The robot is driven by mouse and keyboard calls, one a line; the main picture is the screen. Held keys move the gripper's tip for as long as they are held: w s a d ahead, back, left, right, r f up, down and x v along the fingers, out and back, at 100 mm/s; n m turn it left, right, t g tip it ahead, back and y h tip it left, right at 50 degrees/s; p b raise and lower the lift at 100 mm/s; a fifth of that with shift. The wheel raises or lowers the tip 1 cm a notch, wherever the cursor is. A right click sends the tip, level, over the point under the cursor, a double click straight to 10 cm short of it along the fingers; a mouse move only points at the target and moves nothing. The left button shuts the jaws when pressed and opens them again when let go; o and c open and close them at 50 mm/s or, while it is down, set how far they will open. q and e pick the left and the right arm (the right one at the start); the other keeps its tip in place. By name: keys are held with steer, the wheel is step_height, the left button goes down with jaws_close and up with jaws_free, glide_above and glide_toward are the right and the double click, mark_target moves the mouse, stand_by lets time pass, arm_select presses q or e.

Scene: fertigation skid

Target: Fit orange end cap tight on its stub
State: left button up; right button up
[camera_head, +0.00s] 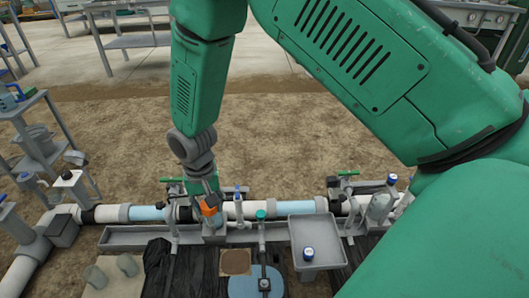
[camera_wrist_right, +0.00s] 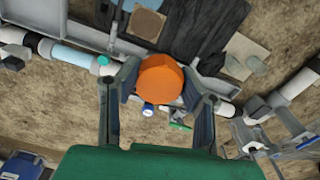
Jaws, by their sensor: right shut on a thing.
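The orange end cap (camera_head: 208,209) is between the fingers of my right gripper (camera_head: 206,197), just above the front of the pipe run. In the right wrist view the cap (camera_wrist_right: 161,80) fills the space between the two fingers of the right gripper (camera_wrist_right: 160,84), which are shut on it. Its flat orange face points toward the camera. I cannot pick out the stub; the cap and gripper may hide it. I cannot tell whether the cap touches anything below. My left gripper is not in view.
The white and light-blue pipe (camera_head: 295,207) runs across behind a grey trough (camera_head: 122,238). A grey tray (camera_head: 317,235) holding a blue-capped bottle (camera_head: 308,254) stands to the right. A teal-topped valve (camera_head: 261,215) is close right of the gripper. Open soil lies behind.

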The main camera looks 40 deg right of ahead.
step_height(320, 180, down, 9)
steer(key=a+m, duration=0.1)
steer(key=m, duration=2.2)
glide_above(265, 281)
step_height(265, 281, down, 23)
steer(key=shift+w+a, duration=0.1)
steer(key=n, duration=0.4)
steer(key=shift+f+n, duration=0.1)
steer(key=shift+n, duration=0.3)
steer(key=n+p, duration=0.1)
steer(key=n, duration=0.5)
steer(key=shift+f+n, duration=0.1)
steer(key=shift+n, duration=0.2)
steer(key=n+p, duration=0.1)
steer(key=n, duration=0.3)
steer(key=shift+f, duration=0.1)
steer(key=n, duration=0.5)
steer(key=shift+f+p, duration=0.15)
steer(key=shift+p, duration=0.15)
step_height(265, 281, down, 3)
steer(key=b, duration=0.3)
steer(key=shift+f, duration=0.1)
